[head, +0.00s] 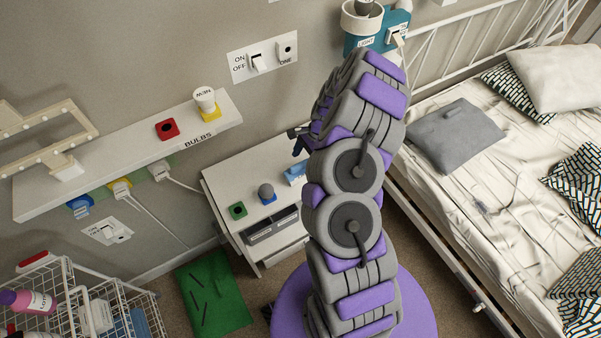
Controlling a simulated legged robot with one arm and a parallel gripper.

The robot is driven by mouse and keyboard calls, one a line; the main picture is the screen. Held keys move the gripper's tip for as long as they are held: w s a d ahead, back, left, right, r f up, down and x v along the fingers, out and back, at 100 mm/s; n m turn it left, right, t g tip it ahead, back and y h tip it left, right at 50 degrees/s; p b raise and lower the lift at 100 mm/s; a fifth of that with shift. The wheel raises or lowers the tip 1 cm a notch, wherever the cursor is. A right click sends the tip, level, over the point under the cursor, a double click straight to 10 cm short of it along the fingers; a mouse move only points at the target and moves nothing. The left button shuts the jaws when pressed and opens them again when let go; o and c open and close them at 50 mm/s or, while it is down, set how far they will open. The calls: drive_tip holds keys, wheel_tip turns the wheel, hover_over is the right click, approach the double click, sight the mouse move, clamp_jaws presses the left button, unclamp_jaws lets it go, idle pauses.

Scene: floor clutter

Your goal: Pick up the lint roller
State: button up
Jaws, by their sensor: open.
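I cannot make out a lint roller for certain in the head view. A small dark and blue shape (298,146) shows at the left edge of my arm, over the white nightstand; most of it is hidden and I cannot tell what it is. My grey and purple arm rises through the middle of the view and folds over near the top.
The nightstand (225,190) holds small colored blocks. A bed (480,200) with pillows fills the right. A wall shelf (130,150) labelled BULBS is at left. A wire basket (75,290) holds bottles at lower left, near a green mat (228,300) on the floor.

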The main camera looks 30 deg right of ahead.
sight(298, 171)
drive_tip(key=shift+f, duration=0.25)
drive_tip(key=b+x, duration=0.1)
drive_tip(key=x, duration=0.1)
drive_tip(key=a+b+x, duration=0.1)
drive_tip(key=x, duration=0.2)
drive_tip(key=shift+s+r, duration=0.15)
drive_tip(key=shift+r, duration=0.1)
drive_tip(key=shift+d, duration=0.1)
drive_tip(key=shift+d, duration=0.3)
drive_tip(key=c, duration=0.4)
drive_tip(key=shift+a, duration=0.2)
drive_tip(key=c, duration=0.8)
